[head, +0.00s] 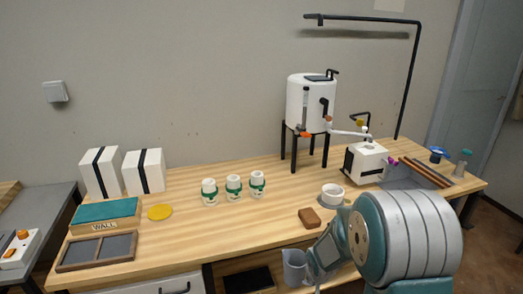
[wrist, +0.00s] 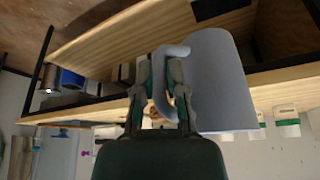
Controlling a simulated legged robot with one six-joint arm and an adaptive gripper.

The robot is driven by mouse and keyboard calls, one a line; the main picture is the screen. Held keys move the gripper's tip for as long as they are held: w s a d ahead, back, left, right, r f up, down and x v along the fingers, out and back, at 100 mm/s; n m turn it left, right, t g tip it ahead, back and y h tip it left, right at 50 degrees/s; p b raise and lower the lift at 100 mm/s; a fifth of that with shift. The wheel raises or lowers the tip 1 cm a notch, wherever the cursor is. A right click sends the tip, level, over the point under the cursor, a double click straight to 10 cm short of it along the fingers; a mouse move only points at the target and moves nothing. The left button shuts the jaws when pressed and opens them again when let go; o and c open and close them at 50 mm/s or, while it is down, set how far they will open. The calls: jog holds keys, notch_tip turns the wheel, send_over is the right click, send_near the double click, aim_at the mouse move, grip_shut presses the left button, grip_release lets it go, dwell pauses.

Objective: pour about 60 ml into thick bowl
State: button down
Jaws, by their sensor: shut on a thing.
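A grey-blue jug (head: 295,268) is in front of the table's front edge, at about shelf height. It fills the right middle of the wrist view (wrist: 215,80). My gripper (wrist: 160,82) is shut on the jug's handle (wrist: 163,62), with one finger on each side. In the head view my arm hides most of the gripper. The jug's contents do not show. A thick-walled white bowl (head: 332,194) stands on the tabletop, beyond and to the right of the jug, apart from it.
A brown block (head: 310,218) lies between jug and bowl on the wooden table (head: 240,220). Several white jars with green bands (head: 233,188) stand left. A white tank (head: 306,105) on black legs and a white machine (head: 366,162) stand behind. The front middle tabletop is clear.

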jog(key=shift+w+f+n, duration=0.25)
jog(key=shift+f+n, duration=0.4)
jog(key=shift+n, duration=0.05)
